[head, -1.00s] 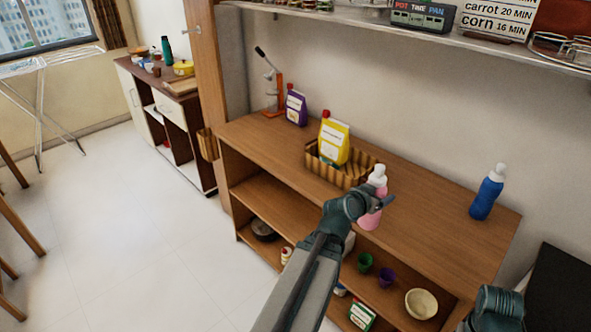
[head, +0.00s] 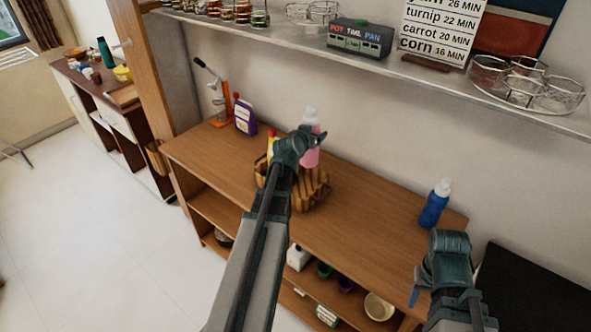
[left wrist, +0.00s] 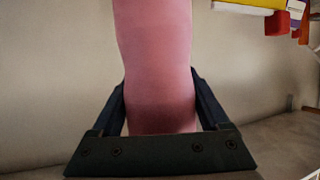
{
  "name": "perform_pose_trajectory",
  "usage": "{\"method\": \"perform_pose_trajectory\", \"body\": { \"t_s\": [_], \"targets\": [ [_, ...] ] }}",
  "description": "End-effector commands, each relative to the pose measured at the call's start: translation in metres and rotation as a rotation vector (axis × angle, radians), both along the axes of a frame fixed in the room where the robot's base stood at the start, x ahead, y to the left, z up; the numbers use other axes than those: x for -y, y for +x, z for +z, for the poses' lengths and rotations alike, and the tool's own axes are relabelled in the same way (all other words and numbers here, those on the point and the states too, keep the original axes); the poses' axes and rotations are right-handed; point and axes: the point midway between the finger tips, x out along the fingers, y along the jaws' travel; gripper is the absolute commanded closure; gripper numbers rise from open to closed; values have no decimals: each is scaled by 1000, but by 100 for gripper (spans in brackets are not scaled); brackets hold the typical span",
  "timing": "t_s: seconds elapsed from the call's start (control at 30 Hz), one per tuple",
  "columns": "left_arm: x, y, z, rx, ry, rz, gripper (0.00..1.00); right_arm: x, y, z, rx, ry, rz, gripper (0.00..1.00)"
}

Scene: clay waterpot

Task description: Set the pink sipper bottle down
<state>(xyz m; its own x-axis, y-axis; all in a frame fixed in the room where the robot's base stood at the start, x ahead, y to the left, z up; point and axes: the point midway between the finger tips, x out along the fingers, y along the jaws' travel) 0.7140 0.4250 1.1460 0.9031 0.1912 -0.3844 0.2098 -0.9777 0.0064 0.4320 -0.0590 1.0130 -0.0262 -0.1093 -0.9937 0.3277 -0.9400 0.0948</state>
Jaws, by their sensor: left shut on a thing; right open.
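The pink sipper bottle (head: 311,157) with a white cap is upright in my left gripper (head: 312,140), which is shut on it. In the head view it shows above and behind the wicker basket on the wooden counter; the arm hides part of it. In the left wrist view the bottle (left wrist: 155,60) fills the middle between the two fingers (left wrist: 160,110). I cannot tell exactly how high its base is over the counter (head: 350,220). My right gripper (head: 430,285) is open and empty, in front of the counter's right end.
The wicker basket (head: 312,193) holds a yellow pack, mostly hidden by my arm. A blue bottle (head: 434,205) stands at the right end. A purple pack (head: 245,117) and a lever press (head: 218,95) stand at the left. A shelf (head: 400,70) hangs above. The counter between basket and blue bottle is clear.

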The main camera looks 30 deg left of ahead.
Motion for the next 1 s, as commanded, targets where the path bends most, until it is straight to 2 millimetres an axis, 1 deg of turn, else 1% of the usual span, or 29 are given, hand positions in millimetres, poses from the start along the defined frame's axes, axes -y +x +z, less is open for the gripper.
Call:
{"method": "perform_pose_trajectory", "body": {
  "t_s": [0.03,0.2,0.33,0.43,0.57,1.0],
  "targets": [
    [-3,3,6,1,0,5,100,0,0,6,0,0,0,50],
    [-6,3,7,1,1,10,100,0,0,7,0,0,0,50],
    [-6,3,3,1,1,9,100,0,0,2,0,0,0,50],
    [-6,3,-6,1,1,9,100,0,0,-6,0,0,0,50],
    [-6,3,-25,1,1,9,100,0,0,-25,0,0,-1,50],
    [-6,3,-103,1,1,9,100,0,-1,-103,0,0,-2,50]
  ]
}}
